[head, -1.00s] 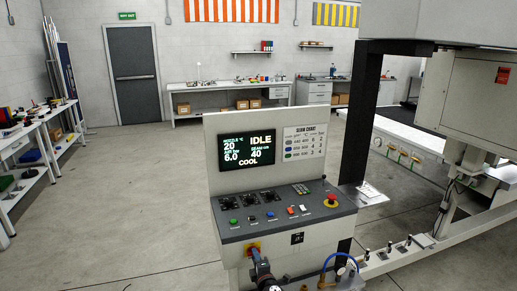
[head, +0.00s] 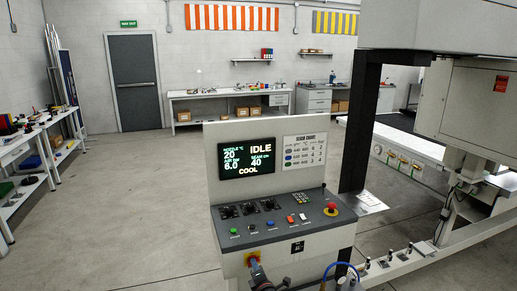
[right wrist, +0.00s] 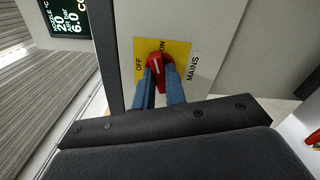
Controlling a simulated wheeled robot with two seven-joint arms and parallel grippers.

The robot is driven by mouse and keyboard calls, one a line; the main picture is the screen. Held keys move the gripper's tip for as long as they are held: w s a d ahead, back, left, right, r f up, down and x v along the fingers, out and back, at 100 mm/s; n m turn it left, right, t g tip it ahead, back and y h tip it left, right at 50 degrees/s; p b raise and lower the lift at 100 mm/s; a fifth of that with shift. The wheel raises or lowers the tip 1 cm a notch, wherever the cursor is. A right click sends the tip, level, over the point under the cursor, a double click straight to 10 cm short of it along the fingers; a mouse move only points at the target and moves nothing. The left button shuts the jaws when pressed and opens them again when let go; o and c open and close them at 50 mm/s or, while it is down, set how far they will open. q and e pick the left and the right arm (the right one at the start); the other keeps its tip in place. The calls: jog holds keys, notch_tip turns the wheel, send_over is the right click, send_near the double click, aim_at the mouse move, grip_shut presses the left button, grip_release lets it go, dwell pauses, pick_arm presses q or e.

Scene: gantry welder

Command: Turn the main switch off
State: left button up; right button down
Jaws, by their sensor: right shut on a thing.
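The main switch is a red rotary knob (right wrist: 160,66) on a yellow plate (right wrist: 181,51) marked OFF and ON, with MAINS printed beside it. The knob's long side appears to point toward the ON label, which it partly covers. My right gripper (right wrist: 163,84) has its blue fingers on either side of the knob and is shut on it. In the head view the yellow plate (head: 247,259) is low on the front of the control console, with my right gripper (head: 254,267) in front of it, hiding most of the knob. My left gripper is not in view.
The console's sloped panel (head: 285,237) carries coloured buttons, dials and a red emergency stop (head: 331,209). Its screen (head: 247,158) reads IDLE and COOL. A dark post (head: 360,130) and the gantry machine stand to the right. The floor left of the console is clear.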

jog(key=shift+f+n+p, duration=0.1)
jog(key=shift+n+p, duration=0.9)
jog(key=shift+n, duration=2.1)
jog(key=c, duration=1.6)
grip_release()
jog(key=shift+c, duration=0.2)
